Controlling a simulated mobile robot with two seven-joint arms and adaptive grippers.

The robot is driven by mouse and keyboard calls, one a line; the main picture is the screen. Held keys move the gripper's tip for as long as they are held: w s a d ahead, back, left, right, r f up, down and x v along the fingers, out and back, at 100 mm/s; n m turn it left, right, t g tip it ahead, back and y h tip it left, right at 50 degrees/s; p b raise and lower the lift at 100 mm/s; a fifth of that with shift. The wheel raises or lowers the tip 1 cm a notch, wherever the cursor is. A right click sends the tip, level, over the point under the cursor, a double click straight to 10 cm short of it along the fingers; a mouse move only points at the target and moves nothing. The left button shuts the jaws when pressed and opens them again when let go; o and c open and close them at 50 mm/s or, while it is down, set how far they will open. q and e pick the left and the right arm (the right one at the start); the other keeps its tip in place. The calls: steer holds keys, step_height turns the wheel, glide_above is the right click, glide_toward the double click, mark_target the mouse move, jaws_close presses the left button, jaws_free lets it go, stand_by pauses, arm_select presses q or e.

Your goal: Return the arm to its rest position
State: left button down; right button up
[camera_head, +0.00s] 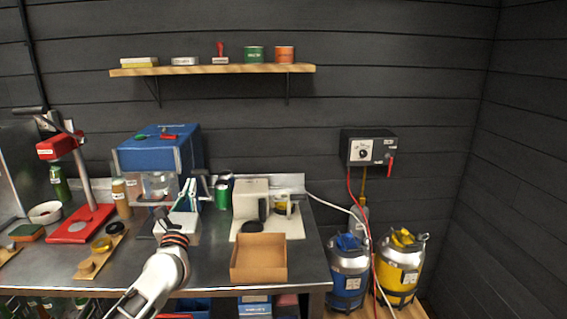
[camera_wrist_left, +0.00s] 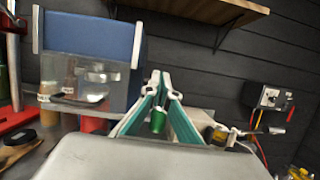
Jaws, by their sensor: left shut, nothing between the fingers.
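My left arm (camera_head: 165,270) comes in from the bottom of the head view and reaches up over the steel bench. Its gripper (camera_head: 189,186) is shut and empty, in front of the blue machine (camera_head: 160,152). In the left wrist view the green and white fingers (camera_wrist_left: 160,80) meet at their tips with nothing between them. A green can (camera_wrist_left: 157,121) shows behind them, seen through the gap. My right gripper is not in view.
An open cardboard box (camera_head: 258,268) sits at the bench's front edge, right of my arm. A red press (camera_head: 80,225) stands at left. A wooden shelf (camera_head: 215,70) hangs above. Blue (camera_head: 348,268) and yellow (camera_head: 400,265) kegs stand right of the bench.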

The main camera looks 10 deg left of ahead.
arm_select(q)
steer(key=s+d+f+m+g+h, duration=0.1)
steer(key=s+d+f+m+h, duration=0.2)
steer(key=s+d+m+h, duration=0.35)
steer(key=s+d+f+m+g+h, duration=0.25)
steer(key=d+m, duration=0.55)
steer(key=m, duration=0.4)
steer(key=s+d+f+m+h, duration=0.3)
steer(key=s+d+m+h, duration=0.2)
steer(key=d+m, duration=0.3)
steer(key=s+a+f+m+g+y, duration=0.3)
steer(key=s+f+m, duration=0.4)
steer(key=f, duration=0.2)
steer(key=s+a+f+m+g+y, duration=0.3)
steer(key=s+f+m+g, duration=0.1)
steer(key=s+f+m, duration=0.4)
steer(key=s+a+f+m+g+y, duration=0.2)
steer(key=s+a+y, duration=0.25)
steer(key=a, duration=0.35)
steer(key=s+a+f+m+g+y, duration=0.2)
steer(key=s+a+y, duration=0.2)
steer(key=s+a, duration=0.25)
steer(key=w+d+f+n+t+h, duration=0.2)
steer(key=d+f+h, duration=0.5)
steer(key=d+f, duration=0.6)
steer(key=shift+d+f+n+t, duration=0.4)
steer(key=shift+d+n+t, duration=0.15)
steer(key=shift+d+t, duration=0.55)
steer(key=shift+h, duration=0.25)
